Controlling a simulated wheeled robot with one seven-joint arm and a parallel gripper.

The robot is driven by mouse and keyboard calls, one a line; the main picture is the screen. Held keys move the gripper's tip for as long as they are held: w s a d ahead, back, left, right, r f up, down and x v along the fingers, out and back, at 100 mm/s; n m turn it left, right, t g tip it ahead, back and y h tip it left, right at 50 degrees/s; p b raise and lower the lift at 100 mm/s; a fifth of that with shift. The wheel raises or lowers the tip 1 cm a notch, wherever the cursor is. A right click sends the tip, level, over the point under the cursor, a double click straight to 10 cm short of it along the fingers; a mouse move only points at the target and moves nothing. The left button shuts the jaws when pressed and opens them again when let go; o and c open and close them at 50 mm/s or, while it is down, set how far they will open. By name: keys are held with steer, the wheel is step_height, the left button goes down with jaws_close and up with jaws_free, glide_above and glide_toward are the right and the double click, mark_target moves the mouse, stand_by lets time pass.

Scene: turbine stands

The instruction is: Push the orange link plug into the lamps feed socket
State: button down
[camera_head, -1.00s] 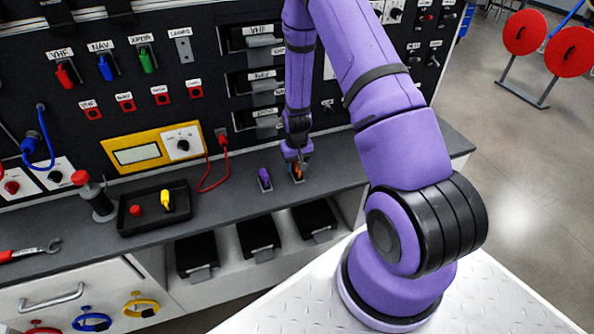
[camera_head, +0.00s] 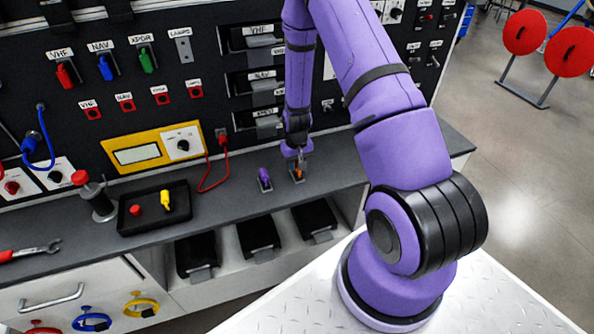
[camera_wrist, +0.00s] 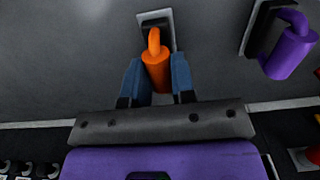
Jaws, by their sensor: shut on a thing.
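The orange link plug (camera_wrist: 156,70) stands at a small holder plate with a dark slot (camera_wrist: 149,22) on the grey bench. In the head view the plug (camera_head: 298,174) is small and partly covered by my gripper. My gripper (camera_wrist: 157,75) has its two blue fingers on either side of the plug's body, shut on it. Whether the plug is clear of its holder I cannot tell. On the black panel, up and left, a grey plate labelled LAMPS (camera_head: 183,50) holds no plug, beside the red, blue and green plugs under VHF, NAV and XPDR.
A purple plug (camera_head: 264,177) sits in a like holder just left of the orange one. Left along the bench are a yellow meter (camera_head: 137,153) with a red cable (camera_head: 213,176) and a black tray (camera_head: 128,220). Open black bins (camera_head: 257,235) lie below the bench front.

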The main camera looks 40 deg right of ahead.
steer(key=shift+r, duration=0.7)
steer(key=shift+r, duration=0.75)
